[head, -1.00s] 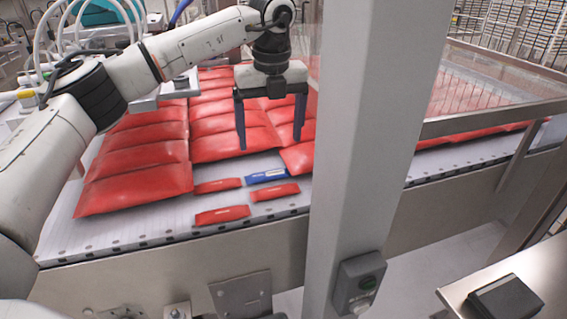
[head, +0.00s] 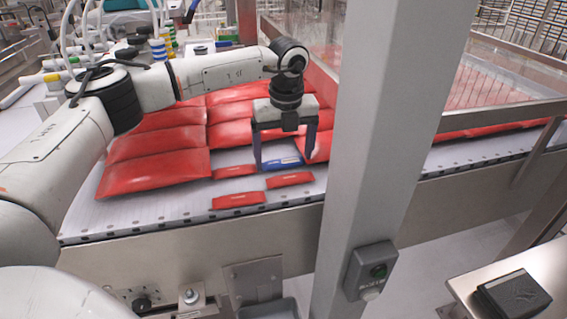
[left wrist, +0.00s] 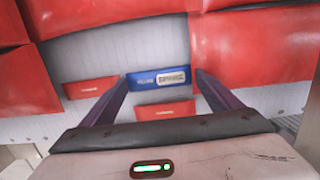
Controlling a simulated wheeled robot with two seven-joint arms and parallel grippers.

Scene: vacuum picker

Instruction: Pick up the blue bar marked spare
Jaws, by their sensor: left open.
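The blue bar (head: 285,163) lies flat on the white belt among several small red bars. In the left wrist view the blue bar (left wrist: 158,78) has a pale printed label at its right end. My left gripper (head: 284,165) is open and points down over it. In the left wrist view the left gripper's (left wrist: 161,80) fingertips show at either end of the bar, with no visible grip on it. I cannot tell whether the fingers touch the bar. My right gripper is not in view.
Red bars lie close by: one left (head: 234,171), one in front (head: 290,179), one front left (head: 238,200). Large red packs (head: 155,170) cover the belt (head: 150,215) behind and to the left. A grey post (head: 385,120) stands right of the gripper.

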